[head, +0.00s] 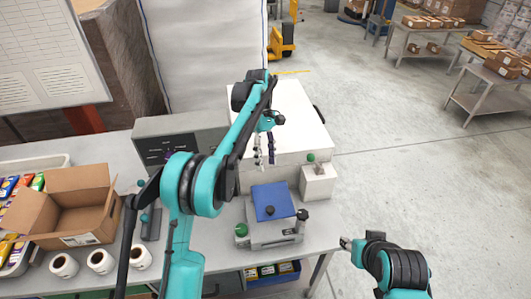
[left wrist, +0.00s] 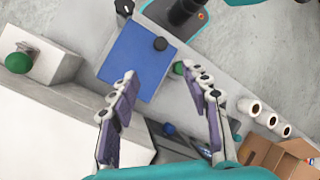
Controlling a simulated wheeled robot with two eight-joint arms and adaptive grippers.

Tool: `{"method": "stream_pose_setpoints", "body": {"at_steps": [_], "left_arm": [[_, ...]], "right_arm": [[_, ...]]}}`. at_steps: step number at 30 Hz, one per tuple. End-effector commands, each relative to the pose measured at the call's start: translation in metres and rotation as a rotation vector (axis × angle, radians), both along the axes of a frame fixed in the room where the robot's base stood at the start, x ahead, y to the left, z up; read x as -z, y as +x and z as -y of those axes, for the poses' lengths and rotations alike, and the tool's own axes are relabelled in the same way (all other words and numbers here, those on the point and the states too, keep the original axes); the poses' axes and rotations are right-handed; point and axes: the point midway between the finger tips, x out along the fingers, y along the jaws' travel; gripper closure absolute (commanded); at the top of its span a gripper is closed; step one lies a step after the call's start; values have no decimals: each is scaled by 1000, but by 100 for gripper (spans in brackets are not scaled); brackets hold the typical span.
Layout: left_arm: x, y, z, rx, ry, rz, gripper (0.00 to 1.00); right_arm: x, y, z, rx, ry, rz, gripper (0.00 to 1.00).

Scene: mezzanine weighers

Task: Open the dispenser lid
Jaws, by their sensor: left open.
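The grey dispenser (head: 275,236) stands on the bench, its blue lid (head: 265,198) lying shut on top with a dark knob. The blue lid (left wrist: 135,62) also shows in the left wrist view, with the black knob (left wrist: 160,43) near its edge. My left gripper (head: 265,161) points down just behind the dispenser in the head view, apart from the lid. In the left wrist view my left gripper (left wrist: 160,73) is open and empty, its fingers spread. My right gripper (head: 346,243) is at the lower right, beyond the bench edge; its fingers are too small to read.
A small white block with a green knob (head: 311,158) stands right of the dispenser. A large white box (head: 300,125) is behind it. An open cardboard box (head: 75,207) and several white rolls (head: 101,261) are on the left.

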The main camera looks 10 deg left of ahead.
Motion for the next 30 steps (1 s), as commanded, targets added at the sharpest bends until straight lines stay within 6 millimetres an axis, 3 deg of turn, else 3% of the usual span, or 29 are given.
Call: {"method": "stream_pose_setpoints", "body": {"at_steps": [7,22,30], "left_arm": [[-22,12,-3,1,0,1,52],[-24,12,-4,1,0,1,52],[-28,-5,-12,76,-32,116,52]], "right_arm": [[0,0,0,0,0,0,60],[0,0,0,0,0,0,60],[18,0,0,0,0,0,60]]}}
